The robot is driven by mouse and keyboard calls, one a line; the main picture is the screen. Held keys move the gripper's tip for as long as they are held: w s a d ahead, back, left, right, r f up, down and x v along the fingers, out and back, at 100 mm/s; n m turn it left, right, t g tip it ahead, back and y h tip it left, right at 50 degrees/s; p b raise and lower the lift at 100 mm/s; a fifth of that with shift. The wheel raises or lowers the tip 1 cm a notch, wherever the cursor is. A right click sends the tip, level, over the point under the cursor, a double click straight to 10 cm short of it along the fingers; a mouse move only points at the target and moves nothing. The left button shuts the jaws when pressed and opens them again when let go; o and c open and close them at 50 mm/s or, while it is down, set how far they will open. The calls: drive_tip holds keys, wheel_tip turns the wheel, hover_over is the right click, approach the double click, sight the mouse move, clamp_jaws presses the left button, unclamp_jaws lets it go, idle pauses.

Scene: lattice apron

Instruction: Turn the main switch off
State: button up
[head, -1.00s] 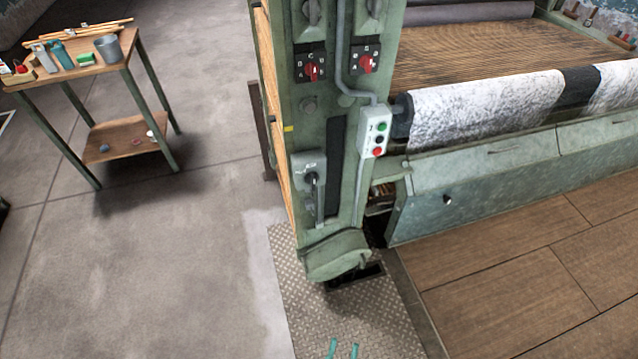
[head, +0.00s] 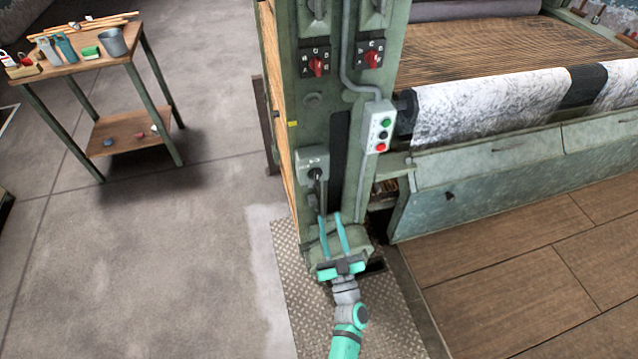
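A grey switch box (head: 306,160) with a black rotary handle (head: 316,176) is mounted low on the green machine column; it looks like the main switch. The handle seems to point roughly downward; its markings are too small to read. My gripper (head: 331,215) is in front of the column's foot, below the switch box. Its two teal fingers point up toward the box, with a gap between them and nothing visible in it. The fingers look apart from the handle.
Two red selector knobs (head: 317,64) (head: 372,60) sit higher on the column. A push-button box (head: 378,127) with green, black and red buttons is to the right. The machine's sloped green guard (head: 490,172) lies right. A small table (head: 95,62) stands left; floor between is clear.

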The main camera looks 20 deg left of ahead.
sight(317, 178)
drive_tip(key=shift+y, duration=0.4)
drive_tip(key=x, duration=1.2)
drive_tip(key=shift+w+a+f, duration=0.15)
drive_tip(key=shift+w+a, duration=0.15)
drive_tip(key=shift+w, duration=0.05)
drive_tip(key=shift+c, duration=0.6)
clamp_jaws()
